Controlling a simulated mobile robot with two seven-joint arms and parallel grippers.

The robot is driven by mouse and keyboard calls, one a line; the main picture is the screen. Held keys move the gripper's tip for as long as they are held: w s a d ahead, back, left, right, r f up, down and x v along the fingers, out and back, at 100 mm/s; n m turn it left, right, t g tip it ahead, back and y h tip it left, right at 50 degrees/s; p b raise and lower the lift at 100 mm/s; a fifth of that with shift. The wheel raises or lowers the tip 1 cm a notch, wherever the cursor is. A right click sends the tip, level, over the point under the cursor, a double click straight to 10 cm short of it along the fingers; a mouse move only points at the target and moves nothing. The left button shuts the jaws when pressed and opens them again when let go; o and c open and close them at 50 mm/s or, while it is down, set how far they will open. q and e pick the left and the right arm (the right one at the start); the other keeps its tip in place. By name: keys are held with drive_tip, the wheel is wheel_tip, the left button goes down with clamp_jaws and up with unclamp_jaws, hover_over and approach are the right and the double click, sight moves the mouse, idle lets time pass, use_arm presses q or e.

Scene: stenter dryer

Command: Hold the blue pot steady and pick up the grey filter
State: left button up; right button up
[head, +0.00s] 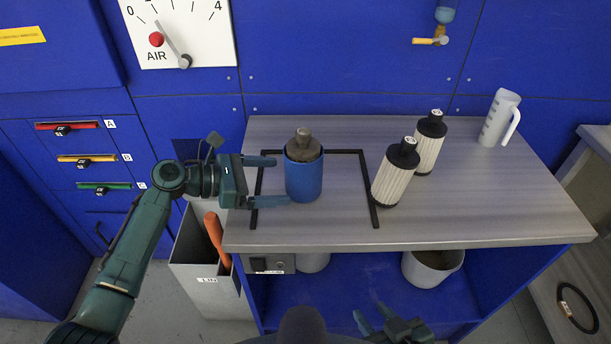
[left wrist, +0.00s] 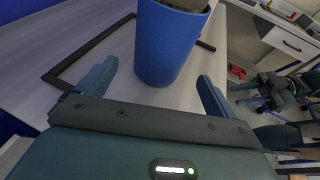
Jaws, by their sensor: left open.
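The blue pot (head: 304,181) stands upright on the grey bench, inside a black outlined frame. The grey-brown filter (head: 303,148) sits in its top, with a knob sticking up. My left gripper (head: 283,180) is open, its two fingers reaching toward the pot from the left, one on the far side and one on the near side. In the left wrist view the blue pot (left wrist: 168,45) stands just ahead between the open fingers, with a gap visible on both sides. My right gripper (head: 388,326) is low at the bottom edge, in front of the bench; its jaw opening is unclear.
Two white pleated filters with black caps (head: 396,175) (head: 430,143) stand right of the pot. A white jug (head: 500,118) is at the back right. A grey bin (head: 205,270) is below left. A bucket (head: 432,268) is on the lower shelf. The bench's front middle is clear.

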sight(286, 180)
use_arm(q)
drive_tip(key=x, duration=0.5)
drive_tip(key=shift+r, duration=0.1)
drive_tip(key=shift+x, duration=0.8)
drive_tip(key=shift+c, duration=0.3)
drive_tip(key=shift+a, duration=0.1)
drive_tip(key=c, duration=0.7)
